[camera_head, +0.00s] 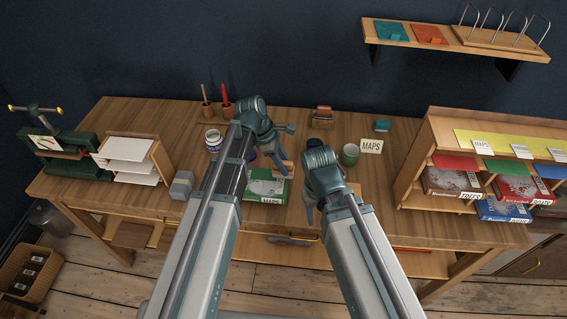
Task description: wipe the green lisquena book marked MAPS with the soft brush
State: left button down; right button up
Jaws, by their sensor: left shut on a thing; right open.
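The green book (262,188) lies flat on the workbench in front of me, with a white label marked MAPS on its front edge. My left arm partly hides its left side. My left gripper (279,166) is over the far right part of the book, shut on a small wooden thing that looks like the soft brush (288,167). The brush is largely hidden, and I cannot tell whether it touches the cover. My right gripper (310,207) is open and points down near the bench's front edge, right of the book. Its fingers are mostly hidden.
A MAPS card (371,146) stands by a green mug (350,154). A bookcase (412,165) with labelled books is on the right. A green press (58,150) and a paper rack (130,157) are on the left. The bench (400,130) has bare wood at the back right.

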aim_at(290, 162)
pick_arm(q)
jog(key=shift+r+p, duration=0.85)
jog(key=shift+r, duration=0.35)
notch_tip(290, 162, up, 3)
jog(key=p, duration=0.3)
jog(key=shift+r, duration=0.1)
